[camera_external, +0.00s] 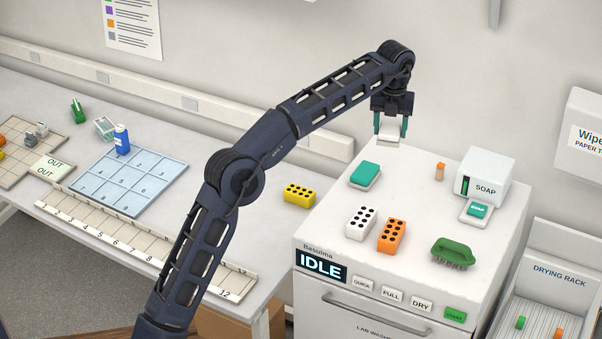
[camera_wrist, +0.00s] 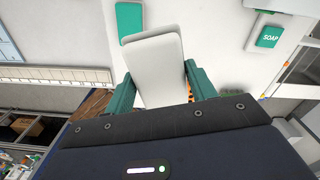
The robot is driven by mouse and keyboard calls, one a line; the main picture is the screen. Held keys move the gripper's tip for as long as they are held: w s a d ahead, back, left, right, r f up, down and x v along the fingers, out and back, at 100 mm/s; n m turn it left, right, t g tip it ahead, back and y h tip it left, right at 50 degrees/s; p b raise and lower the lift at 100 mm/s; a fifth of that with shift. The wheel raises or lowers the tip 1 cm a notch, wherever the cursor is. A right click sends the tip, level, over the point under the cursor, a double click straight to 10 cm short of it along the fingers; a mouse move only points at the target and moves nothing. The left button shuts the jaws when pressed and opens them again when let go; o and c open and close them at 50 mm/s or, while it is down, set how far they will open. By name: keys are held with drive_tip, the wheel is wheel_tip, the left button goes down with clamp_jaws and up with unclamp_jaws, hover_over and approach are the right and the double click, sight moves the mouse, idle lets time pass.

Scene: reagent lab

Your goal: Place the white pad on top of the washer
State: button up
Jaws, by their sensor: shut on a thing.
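My gripper (camera_external: 391,128) is above the back left part of the washer top and has its teal fingers shut on a white pad (camera_external: 390,133). In the wrist view the white pad (camera_wrist: 160,68) sits between the two fingers of my gripper (camera_wrist: 160,88) and covers part of what lies below. The washer (camera_external: 400,220) is a white box with an IDLE display and buttons in front. The pad appears held over its top; I cannot tell whether it touches the surface.
A yellow block (camera_external: 299,195) stands on the bench left.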

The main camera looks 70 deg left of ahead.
sight(391, 196)
drive_tip(key=d+m, duration=0.1)
drive_tip(key=d+r+m, duration=0.1)
drive_tip(key=shift+w+d+r+m, duration=0.2)
drive_tip(key=shift+w+r+m, duration=0.1)
drive_tip(key=shift+w, duration=0.1)
drive_tip(key=shift+f, duration=0.15)
wheel_tip(391, 196, down, 20)
drive_tip(key=shift+d+r, duration=0.1)
drive_tip(key=shift+r, duration=0.05)
drive_tip(key=o, duration=1)
